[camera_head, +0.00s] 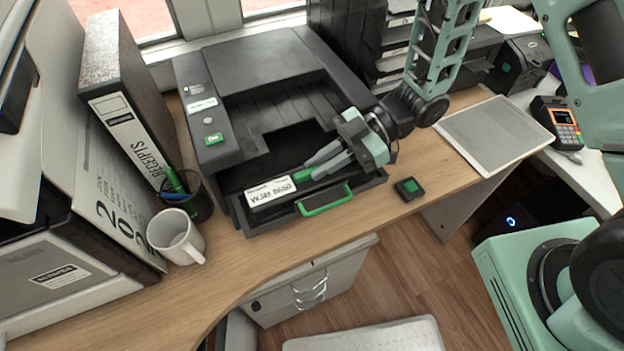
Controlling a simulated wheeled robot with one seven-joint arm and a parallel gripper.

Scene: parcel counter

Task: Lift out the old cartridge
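The old cartridge (262,196), dark with a white printed label and a green part (303,175) at its right end, sits in the open front tray of the black printer (250,70). My gripper (309,167) reaches in from the right, with its grey fingers at the green part. The fingers hide some of that end, and I cannot tell whether they are closed on it. A green handle (325,201) is on the tray front.
A small dark block with a green square (409,188) lies on the desk, right of the tray. A pen cup (190,200), white mug (176,238) and receipts binder (125,90) stand left. A grey pad (493,134) and card terminal (558,122) are right. The front desk strip is clear.

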